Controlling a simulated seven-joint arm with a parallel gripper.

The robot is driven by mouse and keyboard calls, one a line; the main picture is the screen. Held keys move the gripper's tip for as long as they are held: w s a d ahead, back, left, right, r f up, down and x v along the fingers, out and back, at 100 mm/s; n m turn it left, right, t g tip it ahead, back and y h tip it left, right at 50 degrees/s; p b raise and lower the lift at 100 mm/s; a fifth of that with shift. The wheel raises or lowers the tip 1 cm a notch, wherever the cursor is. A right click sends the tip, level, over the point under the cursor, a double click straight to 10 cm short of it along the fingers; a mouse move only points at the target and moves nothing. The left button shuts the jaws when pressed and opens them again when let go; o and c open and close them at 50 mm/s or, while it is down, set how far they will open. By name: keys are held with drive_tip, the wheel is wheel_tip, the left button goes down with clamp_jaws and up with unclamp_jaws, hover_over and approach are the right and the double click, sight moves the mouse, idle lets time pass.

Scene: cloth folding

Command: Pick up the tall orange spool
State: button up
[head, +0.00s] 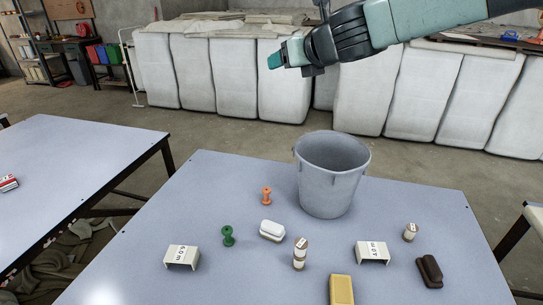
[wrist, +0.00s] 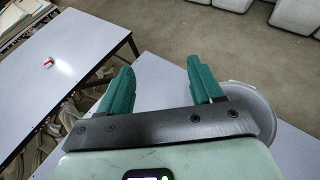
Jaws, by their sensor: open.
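An orange spool (head: 266,196) stands upright on the grey-blue table (head: 225,190), left of the grey bucket (head: 318,195) in the head view. It is the only orange spool I see. My gripper (head: 275,60) is high above and behind the table's far edge in the head view, well apart from the spool. In the wrist view my gripper (wrist: 160,66) shows two teal fingers spread wide with nothing between them. The spool cannot be seen in the wrist view.
Near the spool are a green spool (head: 227,236) and a white block (head: 271,230). White-and-brown spools (head: 300,256) (head: 410,232), labelled white brackets (head: 182,257) (head: 372,252), a yellow block (head: 341,290) and a dark brown block (head: 429,271) stand further right or nearer. The table's left rear is clear.

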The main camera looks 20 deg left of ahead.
approach(268, 195)
drive_tip(key=x, duration=0.4)
drive_tip(key=shift+w+d+f, duration=0.15)
drive_tip(key=shift+w+f, duration=0.3)
drive_tip(key=shift+f, duration=0.05)
drive_tip(key=shift+a+r+x, duration=0.1)
drive_tip(key=shift+a+x, duration=0.05)
drive_tip(key=shift+x, duration=1.3)
drive_tip(key=shift+a+r+x, duration=0.1)
drive_tip(key=shift+x, duration=1.35)
drive_tip(key=shift+s, duration=0.15)
drive_tip(key=c, duration=1.1)
